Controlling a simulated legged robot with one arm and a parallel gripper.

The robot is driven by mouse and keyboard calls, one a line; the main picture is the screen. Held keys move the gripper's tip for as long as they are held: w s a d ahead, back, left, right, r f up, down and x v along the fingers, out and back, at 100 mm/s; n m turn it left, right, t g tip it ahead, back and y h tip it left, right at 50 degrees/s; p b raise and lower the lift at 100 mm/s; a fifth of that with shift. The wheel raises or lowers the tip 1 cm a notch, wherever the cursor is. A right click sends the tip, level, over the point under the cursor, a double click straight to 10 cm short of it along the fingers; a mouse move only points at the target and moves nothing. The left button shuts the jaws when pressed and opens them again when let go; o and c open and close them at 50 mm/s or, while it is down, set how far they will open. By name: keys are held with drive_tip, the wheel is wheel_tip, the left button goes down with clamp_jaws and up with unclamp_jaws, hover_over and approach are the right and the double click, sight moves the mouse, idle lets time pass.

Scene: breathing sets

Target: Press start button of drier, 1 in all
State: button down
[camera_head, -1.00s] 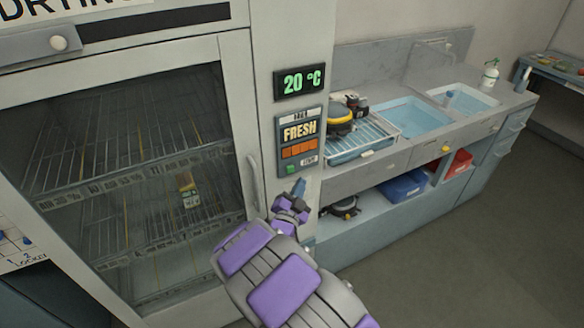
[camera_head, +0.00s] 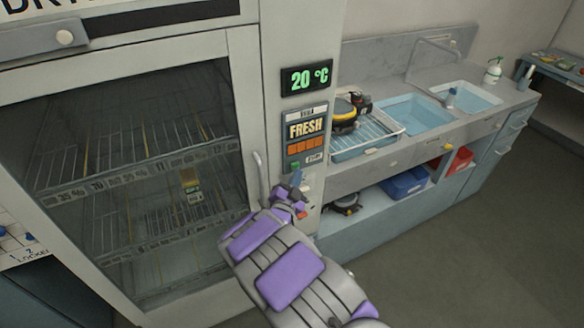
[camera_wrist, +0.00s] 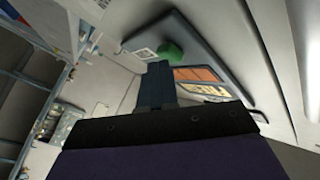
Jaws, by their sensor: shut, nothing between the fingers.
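The drier (camera_head: 245,110) is a tall grey cabinet with a glass door at the left of the head view. Its control panel (camera_head: 307,136) shows "FRESH", orange buttons and, at the lower left, a green start button (camera_head: 295,166). The green button also shows in the wrist view (camera_wrist: 170,51), just beyond and slightly right of my fingertips. My gripper (camera_head: 296,178) is shut and empty, its blue-grey tip just below the green button in the head view. In the wrist view my shut fingers (camera_wrist: 157,82) point up toward the button. I cannot tell whether they touch it.
The display (camera_head: 306,78) above the panel reads 20 °C. The door handle (camera_head: 260,175) stands out left of my gripper. A counter with a wire rack (camera_head: 366,139) and sinks (camera_head: 418,112) is at the right. The floor (camera_head: 470,240) at right is clear.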

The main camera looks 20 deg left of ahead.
drive_tip(key=shift+w+d+r, duration=0.15)
drive_tip(key=shift+w+r, duration=0.1)
idle(1.5)
drive_tip(key=shift+d, duration=0.15)
drive_tip(key=shift+w+a, duration=0.25)
drive_tip(key=shift+a, duration=0.15)
idle(0.6)
drive_tip(key=shift+s+d, duration=0.1)
idle(0.3)
drive_tip(key=shift+s+d, duration=0.45)
drive_tip(key=shift+d, duration=0.2)
drive_tip(key=shift+s+d+b, duration=0.85)
drive_tip(key=shift+s+d, duration=0.75)
drive_tip(key=shift+d, duration=0.3)
